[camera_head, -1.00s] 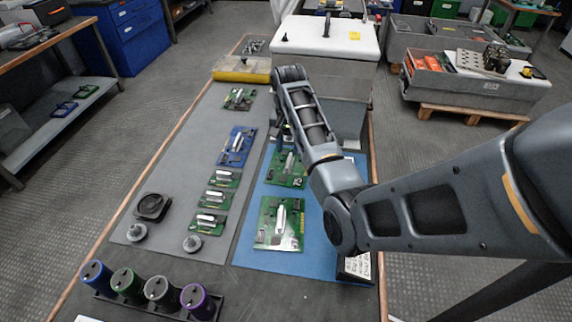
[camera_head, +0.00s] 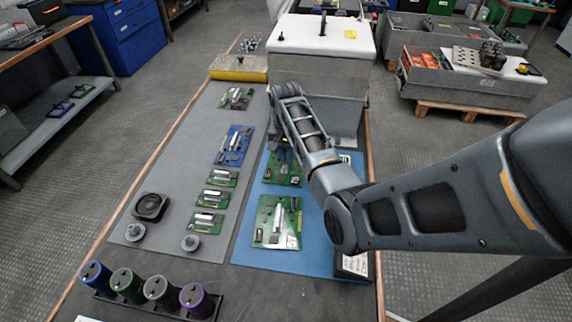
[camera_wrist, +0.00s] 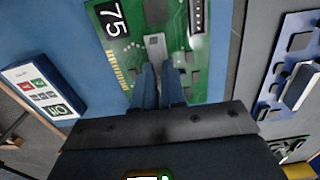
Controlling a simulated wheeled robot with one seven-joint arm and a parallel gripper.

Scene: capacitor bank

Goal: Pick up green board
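A green board (camera_head: 270,178) marked 75 lies on the blue mat (camera_head: 251,251), partly hidden behind my arm in the head view. In the wrist view this green board (camera_wrist: 118,48) fills the top middle, with a silver handle on it. My gripper (camera_wrist: 158,72) reaches over the board. Its two fingers are close together, one on each side of the handle's near end. I cannot tell whether they touch it. A larger green board (camera_head: 265,235) lies nearer on the same mat. Several smaller green boards (camera_head: 209,222) lie on the grey mat.
A blue board (camera_head: 233,146) lies on the grey mat (camera_head: 178,180). Colored cylinders (camera_head: 161,291) stand in a rack at the front.

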